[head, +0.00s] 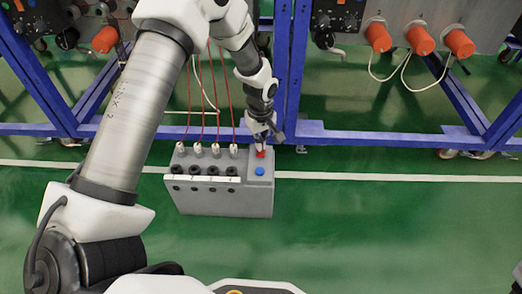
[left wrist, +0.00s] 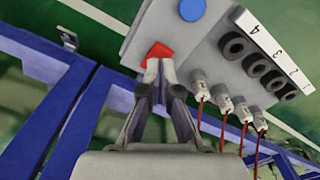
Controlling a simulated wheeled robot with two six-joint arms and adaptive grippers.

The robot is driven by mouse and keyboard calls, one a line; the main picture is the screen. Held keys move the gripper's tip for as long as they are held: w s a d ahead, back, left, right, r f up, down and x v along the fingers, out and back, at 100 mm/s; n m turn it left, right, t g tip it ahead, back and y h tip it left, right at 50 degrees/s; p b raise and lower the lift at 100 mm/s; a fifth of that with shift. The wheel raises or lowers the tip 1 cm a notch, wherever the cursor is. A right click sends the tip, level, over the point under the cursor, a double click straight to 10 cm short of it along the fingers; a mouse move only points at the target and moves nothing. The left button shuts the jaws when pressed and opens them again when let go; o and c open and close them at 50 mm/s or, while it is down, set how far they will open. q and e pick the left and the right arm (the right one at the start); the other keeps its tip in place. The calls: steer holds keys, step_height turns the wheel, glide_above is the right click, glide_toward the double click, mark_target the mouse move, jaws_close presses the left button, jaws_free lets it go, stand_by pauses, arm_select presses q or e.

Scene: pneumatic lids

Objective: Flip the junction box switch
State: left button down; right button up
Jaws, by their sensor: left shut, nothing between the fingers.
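The grey junction box (head: 225,200) stands on the green floor in the middle of the head view. A red switch (head: 260,153) sits on its top at the right, with a round blue button (head: 260,171) in front of it. My left gripper (head: 261,146) reaches down over the red switch. In the left wrist view its shut fingertips (left wrist: 159,64) are at the red switch (left wrist: 157,54) and cover part of it; I cannot tell whether they touch. Nothing is between the fingers. The blue button (left wrist: 192,9) shows beyond. My right gripper is not in view.
A row of black sockets (head: 202,170) and several white plugs (head: 197,150) with red cables are on the box, left of the switch. Blue frames (head: 390,136) with orange connectors (head: 420,40) stand behind it. The floor in front and right is clear.

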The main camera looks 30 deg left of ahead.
mark_target(261, 154)
arm_select(q)
steer(key=shift+f+b, duration=0.3)
steer(key=shift+f, duration=1.15)
stand_by(0.6)
steer(key=shift+r, duration=0.1)
step_height(261, 154, up, 7)
steer(key=p, duration=0.8)
steer(key=shift+p, duration=0.35)
